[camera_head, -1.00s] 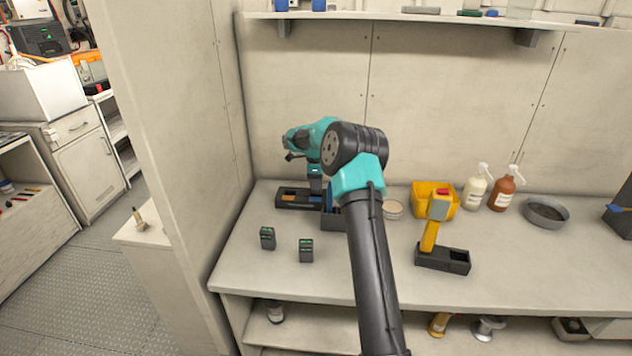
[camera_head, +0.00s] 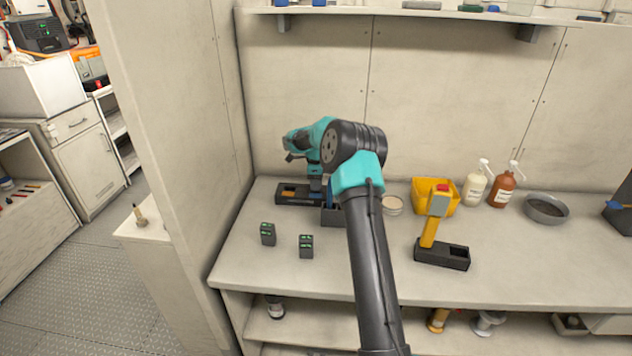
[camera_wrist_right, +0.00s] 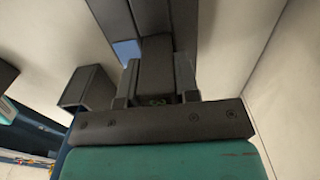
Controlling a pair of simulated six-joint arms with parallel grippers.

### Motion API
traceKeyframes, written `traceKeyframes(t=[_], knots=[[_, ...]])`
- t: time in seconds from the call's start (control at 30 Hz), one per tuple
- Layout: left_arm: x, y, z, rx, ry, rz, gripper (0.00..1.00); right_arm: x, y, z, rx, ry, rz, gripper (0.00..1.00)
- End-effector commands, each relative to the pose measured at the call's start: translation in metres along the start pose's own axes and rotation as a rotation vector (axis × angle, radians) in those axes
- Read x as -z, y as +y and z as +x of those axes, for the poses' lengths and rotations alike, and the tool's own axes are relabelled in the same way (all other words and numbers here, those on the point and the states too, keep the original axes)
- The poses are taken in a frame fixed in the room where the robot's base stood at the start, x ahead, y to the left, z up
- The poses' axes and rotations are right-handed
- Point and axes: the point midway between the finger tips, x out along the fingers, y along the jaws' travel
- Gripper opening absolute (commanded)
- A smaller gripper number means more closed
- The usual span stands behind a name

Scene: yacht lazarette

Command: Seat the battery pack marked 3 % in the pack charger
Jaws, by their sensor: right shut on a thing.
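The pack charger (camera_head: 283,201) is a low black unit at the back left of the bench, with an orange-brown patch on its top. My right gripper (camera_head: 316,187) points down at its right part and is shut on a dark battery pack. My left gripper is out of view.
Two dark packs with green displays (camera_head: 267,234) (camera_head: 306,245) stand on the front left of the bench. A dark open box (camera_head: 330,215) is beside the charger. A yellow tool in a black base (camera_head: 442,256), yellow bin (camera_head: 422,189), bottles (camera_head: 473,190) and bowl (camera_head: 546,209) are right.

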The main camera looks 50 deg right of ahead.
Motion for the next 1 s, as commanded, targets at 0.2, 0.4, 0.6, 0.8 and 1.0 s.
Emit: traceKeyframes(t=[0.2, 0.4, 0.6, 0.8, 1.0], knots=[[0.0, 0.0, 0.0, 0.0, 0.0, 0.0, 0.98, 0.0, 0.0, 0.004, 0.0, 0.0, 0.0, 0.0], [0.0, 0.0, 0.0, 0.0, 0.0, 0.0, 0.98, 0.0, 0.0, 0.008, 0.001, 0.0, 0.0, 0.0], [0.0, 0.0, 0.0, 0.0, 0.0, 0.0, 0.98, 0.0, 0.0, 0.012, 0.001, 0.0, 0.0, 0.0], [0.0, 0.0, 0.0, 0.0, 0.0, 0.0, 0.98, 0.0, 0.0, 0.016, 0.001, 0.0, 0.0, 0.0], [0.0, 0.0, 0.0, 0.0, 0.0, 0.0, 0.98, 0.0, 0.0, 0.018, 0.0, 0.0, 0.0, 0.38]])
